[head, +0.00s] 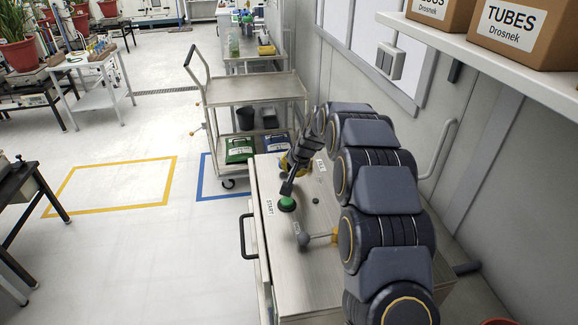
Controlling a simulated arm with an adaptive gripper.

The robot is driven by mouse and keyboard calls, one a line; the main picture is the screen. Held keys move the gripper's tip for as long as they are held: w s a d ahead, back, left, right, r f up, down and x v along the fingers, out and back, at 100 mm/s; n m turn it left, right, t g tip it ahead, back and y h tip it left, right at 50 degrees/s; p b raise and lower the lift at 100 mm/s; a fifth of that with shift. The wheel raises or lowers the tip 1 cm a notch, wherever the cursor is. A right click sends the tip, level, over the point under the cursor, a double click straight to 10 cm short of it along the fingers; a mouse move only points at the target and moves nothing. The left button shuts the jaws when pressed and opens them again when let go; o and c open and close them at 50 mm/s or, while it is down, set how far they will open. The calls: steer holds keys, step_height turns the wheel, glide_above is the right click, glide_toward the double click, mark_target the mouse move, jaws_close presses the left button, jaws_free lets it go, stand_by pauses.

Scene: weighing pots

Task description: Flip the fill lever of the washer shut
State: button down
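The washer (290,285) has a metal top and a black front handle (243,236). Another yellow part (287,165) shows behind my gripper, mostly hidden, near a small white label (320,165) too small to read surely. I cannot tell which of the two is the fill lever. My gripper (287,188) points down over the top, with its tips just above or beside the green button (287,203). Its fingers look narrow, and their opening cannot be made out.
A START label (269,207) is beside the green button, and a small black knob (315,201) is to its right. A metal cart (262,87) stands beyond the washer. Boxes sit on a shelf (500,62) at upper right.

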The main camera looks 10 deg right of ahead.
steer(key=shift+s+d+r, duration=0.2)
steer(key=shift+s+r, duration=0.15)
steer(key=shift+s, duration=0.25)
steer(key=shift+s+d+r, duration=0.15)
steer(key=shift+s+r, duration=0.2)
steer(key=shift+s, duration=0.2)
steer(key=s+a+r, duration=0.1)
steer(key=s+r, duration=0.3)
steer(key=r, duration=0.3)
steer(key=shift+s+a+r, duration=0.3)
steer(key=shift+s, duration=0.1)
steer(key=s+a+r+n+g+h, duration=0.1)
steer(key=s+n+g, duration=0.6)
steer(key=s, duration=3.4)
steer(key=shift+s+a+g, duration=0.25)
steer(key=shift+g, duration=0.35)
